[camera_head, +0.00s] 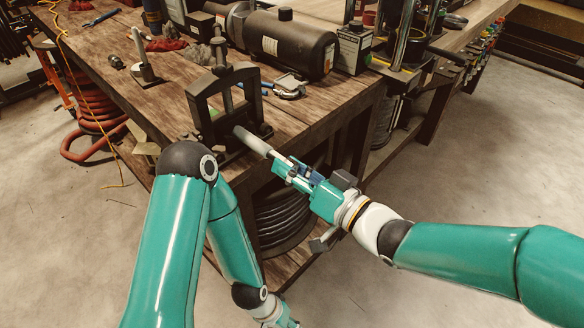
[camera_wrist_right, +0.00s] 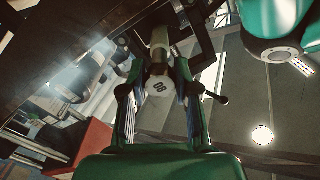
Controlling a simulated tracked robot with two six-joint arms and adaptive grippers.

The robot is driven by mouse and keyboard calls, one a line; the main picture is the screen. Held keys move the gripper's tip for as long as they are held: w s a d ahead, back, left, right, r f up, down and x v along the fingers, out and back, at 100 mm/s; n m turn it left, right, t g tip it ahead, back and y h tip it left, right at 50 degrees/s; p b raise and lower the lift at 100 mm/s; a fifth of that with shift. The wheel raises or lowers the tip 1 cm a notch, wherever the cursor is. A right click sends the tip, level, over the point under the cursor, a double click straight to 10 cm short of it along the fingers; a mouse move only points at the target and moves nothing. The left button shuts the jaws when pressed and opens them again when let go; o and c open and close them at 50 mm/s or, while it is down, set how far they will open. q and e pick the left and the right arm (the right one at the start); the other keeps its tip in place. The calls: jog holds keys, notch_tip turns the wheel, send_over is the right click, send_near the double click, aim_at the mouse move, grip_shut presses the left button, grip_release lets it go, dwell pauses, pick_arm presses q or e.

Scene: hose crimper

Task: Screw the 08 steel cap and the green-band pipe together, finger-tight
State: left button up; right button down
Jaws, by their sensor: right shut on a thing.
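The steel cap (camera_wrist_right: 157,86), pale with the dark mark 08 on its end, sits between the two fingers of my right gripper (camera_wrist_right: 158,92) in the right wrist view. My right gripper also shows in the head view (camera_head: 285,168), shut on the cap at the free end of the pipe. The pale grey pipe (camera_head: 252,141) slopes out of a dark frame on the bench. It continues behind the cap in the wrist view (camera_wrist_right: 160,42). Cap and pipe look in line; I cannot tell how far they are engaged. My left gripper's fingers are cut off by the bottom edge.
The dark frame (camera_head: 222,100) stands at the front corner of the wooden bench (camera_head: 330,118). A dark cylindrical tank (camera_head: 292,46) and tools crowd the bench behind it. Coiled hose (camera_head: 285,215) lies underneath. The floor on the right (camera_head: 480,160) is clear.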

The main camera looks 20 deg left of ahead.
jog(key=m, duration=1)
jog(key=c, duration=1.2)
grip_release()
jog(key=shift+m, duration=0.5)
jog(key=o, duration=0.4)
jog(key=shift+w, duration=0.1)
jog(key=shift+o, duration=0.2)
